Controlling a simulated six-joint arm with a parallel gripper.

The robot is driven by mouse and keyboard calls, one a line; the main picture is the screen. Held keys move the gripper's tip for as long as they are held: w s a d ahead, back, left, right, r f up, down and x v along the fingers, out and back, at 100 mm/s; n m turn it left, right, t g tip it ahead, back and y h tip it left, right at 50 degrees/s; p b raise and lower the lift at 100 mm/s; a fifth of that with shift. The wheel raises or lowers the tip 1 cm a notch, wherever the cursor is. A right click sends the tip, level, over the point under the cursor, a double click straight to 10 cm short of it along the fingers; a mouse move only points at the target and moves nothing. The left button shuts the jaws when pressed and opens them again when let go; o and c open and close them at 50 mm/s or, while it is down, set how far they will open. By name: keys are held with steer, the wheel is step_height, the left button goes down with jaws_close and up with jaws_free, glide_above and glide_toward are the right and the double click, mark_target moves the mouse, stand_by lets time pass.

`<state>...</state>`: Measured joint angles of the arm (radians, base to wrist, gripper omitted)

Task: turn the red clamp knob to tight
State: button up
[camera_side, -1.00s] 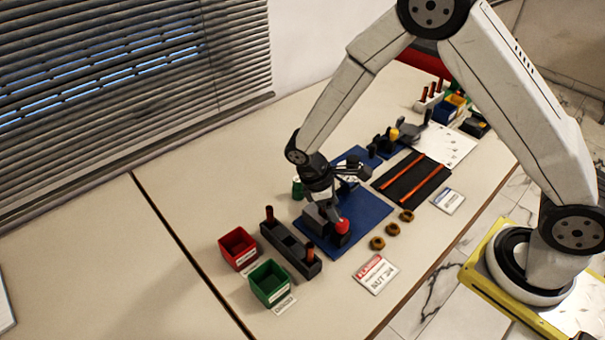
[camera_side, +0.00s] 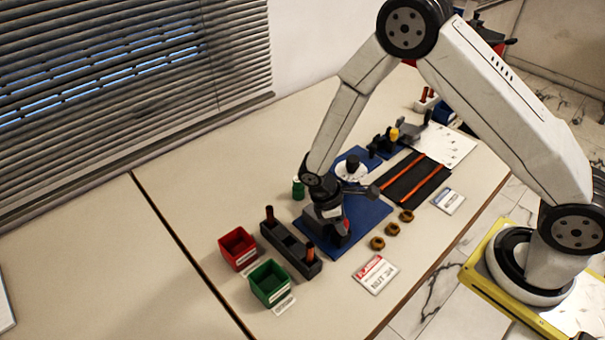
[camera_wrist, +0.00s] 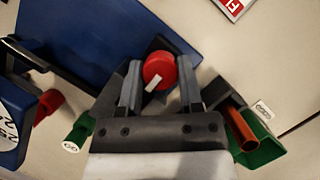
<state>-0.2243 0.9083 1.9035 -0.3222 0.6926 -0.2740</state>
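The red clamp knob (camera_wrist: 158,68) is round with a white pointer mark, seen nearly from above in the wrist view. The mark points down and left. My gripper (camera_wrist: 160,78) has one finger on each side of the knob, with narrow gaps between fingers and knob, so it looks open. In the side view my gripper (camera_side: 330,215) is low over the dark clamp fixture on the blue plate (camera_side: 374,213), and only a red sliver of the knob (camera_side: 347,223) shows past it.
A red bin (camera_side: 238,248), a green bin (camera_side: 268,284) and a dark block (camera_side: 290,250) with upright handles stand at the front left. Brown nuts (camera_side: 392,229) and a label card (camera_side: 376,274) lie at the right. A white dial (camera_side: 350,170) stands behind. The left table is clear.

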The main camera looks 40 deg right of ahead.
jaws_close()
steer(key=shift+m+g+y, duration=0.4)
steer(key=shift+m+y, duration=0.1)
steer(key=shift+m, duration=1)
steer(key=o, duration=0.5)
jaws_free()
steer(key=shift+r, duration=0.1)
steer(key=v, duration=0.7)
steer(key=shift+w+r, duration=0.15)
steer(key=shift+r, duration=0.15)
steer(key=shift+o, duration=1.4)
steer(key=shift+r, duration=0.15)
